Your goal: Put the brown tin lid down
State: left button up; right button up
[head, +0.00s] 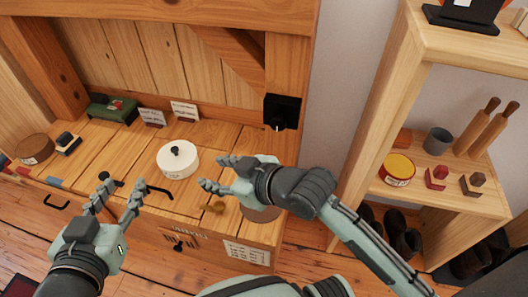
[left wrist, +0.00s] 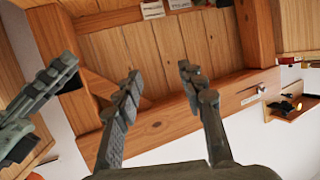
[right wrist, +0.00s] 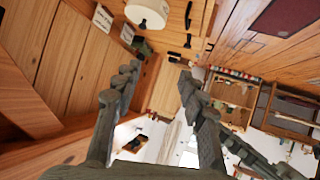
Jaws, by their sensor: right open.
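A brown round thing (head: 262,214) shows partly under my right gripper, near the cabinet top's right front; the gripper and wrist hide most of it, so I cannot tell whether it is the tin lid. A brown round tin (head: 35,148) with a pale label stands at the far left of the cabinet top. My right gripper (head: 212,172) is open and empty, its fingers pointing left toward a white round tin (head: 178,159) with a black knob. My left gripper (head: 121,188) is open and empty at the cabinet's front edge. Its fingers stand apart in the left wrist view (left wrist: 160,82).
A green box (head: 112,108), small cards (head: 184,111) and a dark brush-like thing (head: 67,143) are on the cabinet top (head: 120,155). A small brass-coloured piece (head: 215,207) is near the front. A shelf on the right holds a red and yellow tin (head: 397,169) and a grey cup (head: 438,140).

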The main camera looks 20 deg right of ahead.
jog(key=s+d+r+m+t+h, duration=0.2)
jog(key=d+r+m+t+h, duration=0.1)
jog(key=d, duration=0.6)
notch_tip(320, 180, up, 2)
jog(key=shift+s+r+m+t, duration=0.2)
jog(key=shift+m+t, duration=0.4)
jog(key=shift+m, duration=0.4)
jog(key=shift+f, duration=0.1)
